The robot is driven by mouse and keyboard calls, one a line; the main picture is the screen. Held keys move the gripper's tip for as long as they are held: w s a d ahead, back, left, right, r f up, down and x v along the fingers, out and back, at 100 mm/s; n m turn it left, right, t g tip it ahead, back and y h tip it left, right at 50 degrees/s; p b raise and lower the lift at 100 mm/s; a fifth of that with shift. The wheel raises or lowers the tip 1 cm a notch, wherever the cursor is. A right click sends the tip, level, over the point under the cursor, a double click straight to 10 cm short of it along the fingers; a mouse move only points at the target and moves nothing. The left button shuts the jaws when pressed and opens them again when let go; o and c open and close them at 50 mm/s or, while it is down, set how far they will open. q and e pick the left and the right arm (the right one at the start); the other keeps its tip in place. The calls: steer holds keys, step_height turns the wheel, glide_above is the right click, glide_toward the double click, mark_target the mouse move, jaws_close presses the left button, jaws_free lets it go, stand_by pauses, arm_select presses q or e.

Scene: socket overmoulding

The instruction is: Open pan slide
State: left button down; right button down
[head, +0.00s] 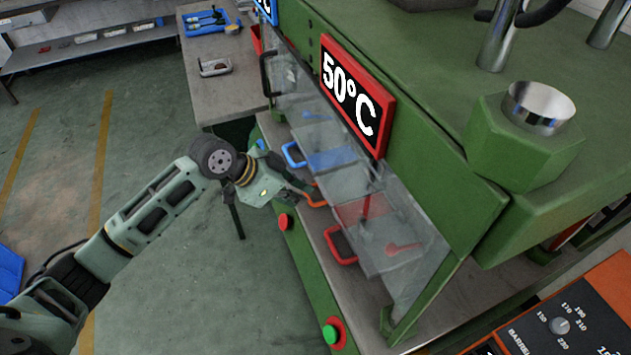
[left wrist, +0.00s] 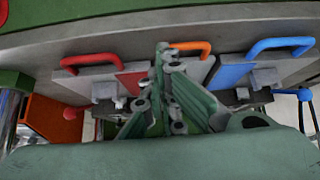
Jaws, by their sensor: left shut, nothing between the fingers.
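Three slide handles stick out along the front of the green machine: blue (head: 293,155), orange (head: 314,201) and red (head: 340,245). I cannot tell which belongs to the pan slide. My left gripper (head: 310,189) is shut and empty at the orange handle, partly covering it. In the left wrist view the closed fingers (left wrist: 163,55) reach up beside the left end of the orange handle (left wrist: 194,46); contact cannot be told. The red handle (left wrist: 88,60) is to their left and the blue handle (left wrist: 280,45) to their right. My right gripper is out of view.
A clear guard (head: 405,225) stands over the slides, with a 50°C display (head: 350,95) above. Red (head: 284,222) and green (head: 331,334) buttons are on the machine's front. A grey workbench (head: 205,90) stands beyond. The floor left of the machine is open.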

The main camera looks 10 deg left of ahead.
arm_select(q)
steer(key=w+a+r, duration=0.2)
steer(key=w+r, duration=0.1)
steer(key=w, duration=0.1)
steer(key=shift+t, duration=0.3)
steer(key=x, duration=0.2)
steer(key=p+x, duration=0.1)
steer(key=x, duration=0.4)
steer(key=shift+w+d+f, duration=0.15)
steer(key=shift+w+d, duration=0.1)
steer(key=shift+w, duration=0.2)
steer(key=shift+w+d+f, duration=0.15)
steer(key=shift+d+f, duration=0.15)
steer(key=shift+f, duration=0.15)
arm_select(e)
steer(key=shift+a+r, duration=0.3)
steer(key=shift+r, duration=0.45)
